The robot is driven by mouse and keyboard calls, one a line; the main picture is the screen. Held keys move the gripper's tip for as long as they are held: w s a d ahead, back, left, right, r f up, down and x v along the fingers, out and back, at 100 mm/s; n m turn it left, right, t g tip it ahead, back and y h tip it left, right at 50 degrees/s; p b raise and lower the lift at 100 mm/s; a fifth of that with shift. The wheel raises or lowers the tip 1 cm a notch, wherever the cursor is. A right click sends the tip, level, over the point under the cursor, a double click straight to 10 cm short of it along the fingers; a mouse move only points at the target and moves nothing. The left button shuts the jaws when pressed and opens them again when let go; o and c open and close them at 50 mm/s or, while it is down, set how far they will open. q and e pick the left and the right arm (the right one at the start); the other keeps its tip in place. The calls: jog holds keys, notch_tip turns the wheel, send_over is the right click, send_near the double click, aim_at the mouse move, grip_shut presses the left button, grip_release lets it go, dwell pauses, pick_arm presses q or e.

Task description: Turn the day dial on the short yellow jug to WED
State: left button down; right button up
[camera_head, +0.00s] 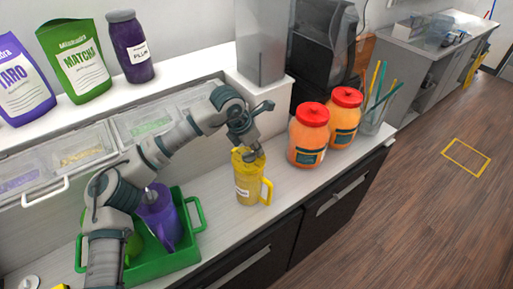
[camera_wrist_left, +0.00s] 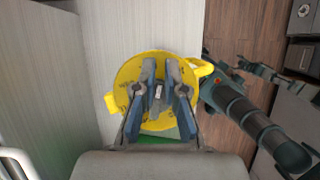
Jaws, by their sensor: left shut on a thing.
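The short yellow jug (camera_head: 249,187) stands upright on the counter, with a white label on its front and its handle to the right. Its round yellow lid with the day dial (camera_wrist_left: 128,77) fills the middle of the left wrist view. Small dark lettering runs around the rim, too small to read surely. My left gripper (camera_head: 252,153) points down onto the lid from above. In the wrist view its fingers (camera_wrist_left: 160,90) are closed on the small grey knob at the dial's centre and hide part of the dial. My right arm (camera_wrist_left: 245,112) shows at the right; its finger state is unclear.
Two orange jars with red lids (camera_head: 309,136) stand close right of the jug, with a clear straw holder (camera_head: 372,118) beyond. Clear counter lies in front of the jars.

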aim_at(245, 155)
pick_arm(q)
jog(key=shift+d+f, duration=0.15)
jog(key=shift+d, duration=0.1)
jog(key=c, duration=0.6)
grip_release()
jog(key=v, duration=1.2)
jog(key=shift+w, duration=0.2)
jog(key=shift+d, duration=0.1)
